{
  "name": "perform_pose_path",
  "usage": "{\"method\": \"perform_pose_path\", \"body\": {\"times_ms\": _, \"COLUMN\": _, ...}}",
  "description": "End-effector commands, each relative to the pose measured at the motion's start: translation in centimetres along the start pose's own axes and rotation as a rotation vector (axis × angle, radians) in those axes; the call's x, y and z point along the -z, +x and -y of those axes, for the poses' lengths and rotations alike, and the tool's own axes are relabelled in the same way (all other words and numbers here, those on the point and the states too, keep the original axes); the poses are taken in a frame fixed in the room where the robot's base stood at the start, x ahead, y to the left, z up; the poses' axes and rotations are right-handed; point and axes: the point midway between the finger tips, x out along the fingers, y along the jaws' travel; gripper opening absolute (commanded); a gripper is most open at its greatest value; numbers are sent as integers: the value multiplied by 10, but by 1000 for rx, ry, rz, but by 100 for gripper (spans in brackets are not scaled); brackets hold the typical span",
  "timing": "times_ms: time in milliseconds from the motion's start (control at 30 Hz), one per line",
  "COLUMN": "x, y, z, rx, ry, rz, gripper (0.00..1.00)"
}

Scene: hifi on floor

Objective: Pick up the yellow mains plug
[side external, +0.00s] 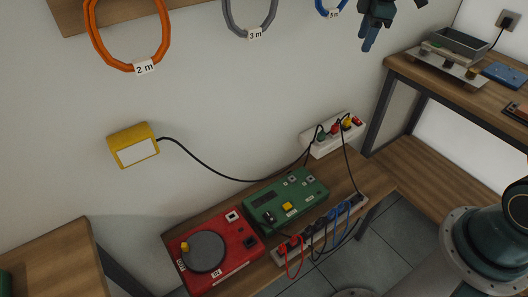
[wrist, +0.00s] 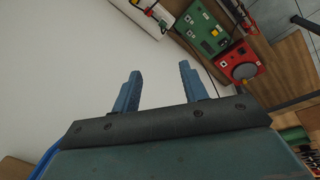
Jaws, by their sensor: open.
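A white socket strip (side external: 318,147) stands behind the bench's device row with several coloured plugs at its right part. The yellow mains plug (side external: 347,123) appears to be the small yellow one among them, close to red plugs. The strip also shows at the top of the wrist view (wrist: 165,8), where its plugs are too small to tell apart surely. My gripper (side external: 369,42) is high up at the top of the side view, well above and apart from the strip. In the wrist view its two blue fingers (wrist: 158,70) stand apart with nothing between them.
A red device (side external: 212,252) and a green device (side external: 285,203) sit on the wooden bench. A second strip (side external: 320,230) with cables runs along its front. A yellow box (side external: 133,146) hangs on the wall, its black cable trailing rightward. Cable coils hang above.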

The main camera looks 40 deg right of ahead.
Motion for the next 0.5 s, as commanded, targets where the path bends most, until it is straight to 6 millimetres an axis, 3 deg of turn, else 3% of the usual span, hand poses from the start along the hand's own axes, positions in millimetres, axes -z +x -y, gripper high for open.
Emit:
{"method": "perform_pose_path", "body": {"times_ms": 200, "x": -7, "y": 50, "z": -38, "rx": 42, "ry": -132, "rz": 22, "gripper": 44}}
{"method": "perform_pose_path", "body": {"times_ms": 500, "x": -24, "y": 119, "z": -75, "rx": 95, "ry": -302, "rz": 35, "gripper": 44}}
